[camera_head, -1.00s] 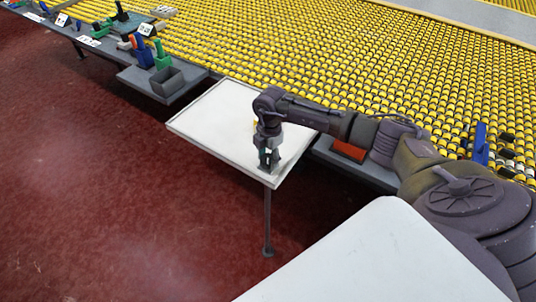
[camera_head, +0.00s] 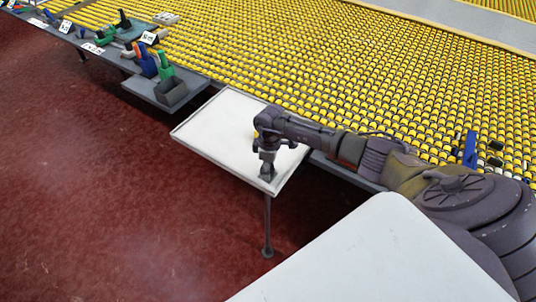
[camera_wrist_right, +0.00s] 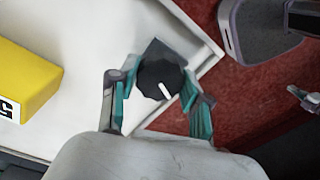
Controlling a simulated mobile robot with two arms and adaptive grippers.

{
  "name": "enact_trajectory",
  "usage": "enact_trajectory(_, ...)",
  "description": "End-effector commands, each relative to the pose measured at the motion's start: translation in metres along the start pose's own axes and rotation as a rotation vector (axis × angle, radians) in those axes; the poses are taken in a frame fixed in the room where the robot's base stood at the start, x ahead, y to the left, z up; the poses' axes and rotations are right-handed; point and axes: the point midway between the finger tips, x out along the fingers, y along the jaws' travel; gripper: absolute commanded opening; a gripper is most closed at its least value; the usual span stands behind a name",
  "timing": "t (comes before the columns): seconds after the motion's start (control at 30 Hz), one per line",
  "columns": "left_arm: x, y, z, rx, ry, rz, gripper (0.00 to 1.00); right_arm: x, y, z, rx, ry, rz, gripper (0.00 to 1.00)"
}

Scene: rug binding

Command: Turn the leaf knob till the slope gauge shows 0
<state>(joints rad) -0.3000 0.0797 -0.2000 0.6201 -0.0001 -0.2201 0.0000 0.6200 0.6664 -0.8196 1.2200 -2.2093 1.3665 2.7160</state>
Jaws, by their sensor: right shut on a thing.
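The leaf knob (camera_wrist_right: 158,78) is black with a white pointer line that points toward the lower right in the right wrist view. It sits on a dark base at the corner of the white leaf (camera_head: 222,118). My right gripper (camera_head: 267,172) is shut on the knob, with a finger on each side of it. A yellow block (camera_wrist_right: 25,75) lies on the leaf, with a partly cut-off black figure like a 5 on its white face. It may be the slope gauge; its full reading is out of frame. My left gripper is not in view.
Rows of yellow rollers (camera_head: 330,70) lie behind. A white surface (camera_head: 385,260) is at the front right. Open red floor (camera_head: 90,190) lies left.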

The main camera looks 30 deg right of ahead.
Motion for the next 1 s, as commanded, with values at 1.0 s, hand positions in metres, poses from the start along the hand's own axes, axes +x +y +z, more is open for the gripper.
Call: enact_trajectory(1.0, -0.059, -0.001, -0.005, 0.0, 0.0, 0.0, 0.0, -0.007, 0.007, -0.003, 0.421, 0.016, 0.02, 0.13)
